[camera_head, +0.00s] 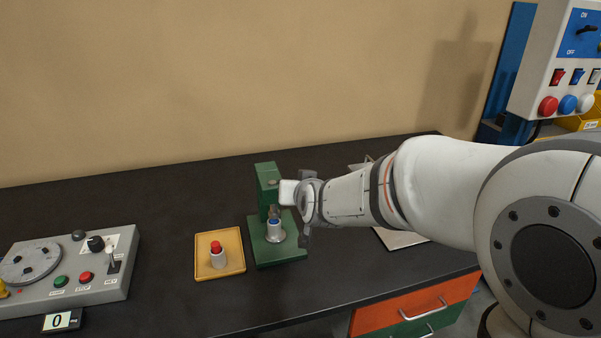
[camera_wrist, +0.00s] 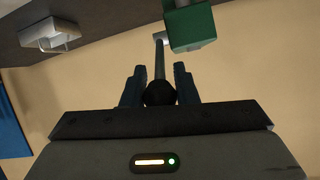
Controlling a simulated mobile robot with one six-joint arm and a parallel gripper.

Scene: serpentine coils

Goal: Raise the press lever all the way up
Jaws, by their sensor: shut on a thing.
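The green press (camera_head: 266,178) stands upright on the bench, its green base (camera_head: 294,251) flat on the top. A grey and blue part (camera_head: 275,232) stands on the base under the press head. In the wrist view, the press head (camera_wrist: 190,28) is at the top, and the grey lever rod (camera_wrist: 159,62) runs from beside it to a black knob (camera_wrist: 160,93). My gripper (camera_wrist: 158,88) is shut on this knob, one finger on each side. In the head view, my gripper is at the press's right side and hides the lever, so its angle is hard to tell.
A yellow tray (camera_head: 233,268) with a red-topped part (camera_head: 217,254) lies left of the press. A grey control box (camera_head: 90,293) is at the far left. A panel with buttons (camera_head: 540,80) hangs at upper right. The bench behind the tray is clear.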

